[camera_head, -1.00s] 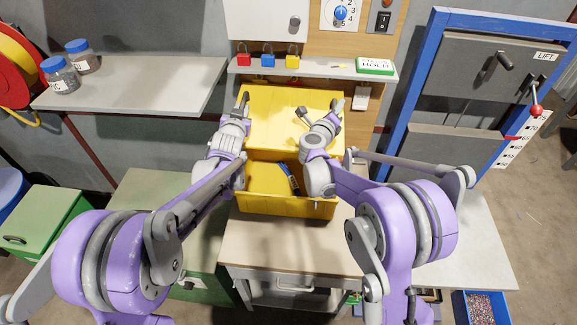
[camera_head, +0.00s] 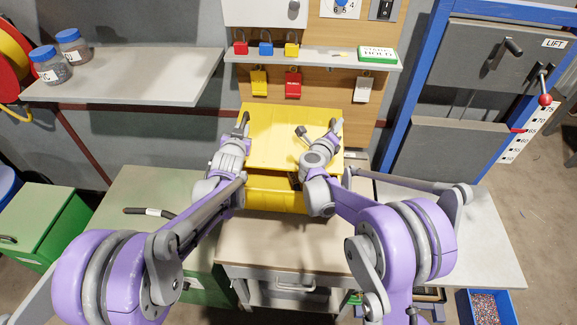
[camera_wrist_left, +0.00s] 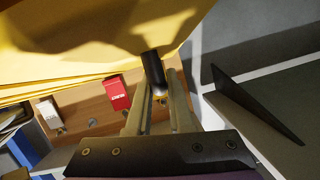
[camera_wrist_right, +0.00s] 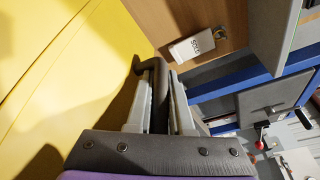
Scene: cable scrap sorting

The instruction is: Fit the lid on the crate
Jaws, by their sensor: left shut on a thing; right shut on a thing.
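The yellow lid (camera_head: 283,140) is above the yellow crate (camera_head: 272,197) and covers most of its opening from the head view. A narrow dark strip shows between the lid's near edge and the crate's front wall. I cannot tell whether they touch. My left gripper (camera_head: 242,128) is shut on the lid's black left handle, which shows between its fingers in the left wrist view (camera_wrist_left: 151,66). My right gripper (camera_head: 332,132) is shut on the dark right handle, seen in the right wrist view (camera_wrist_right: 158,80). The crate's contents are hidden.
The crate stands on a bench (camera_head: 285,245) with clear top in front. A shelf (camera_head: 310,58) with padlocks and a green-and-white box is behind, with tags and padlocks hanging below it. A blue-framed lift (camera_head: 432,70) is at right; a grey shelf (camera_head: 130,75) with jars at left.

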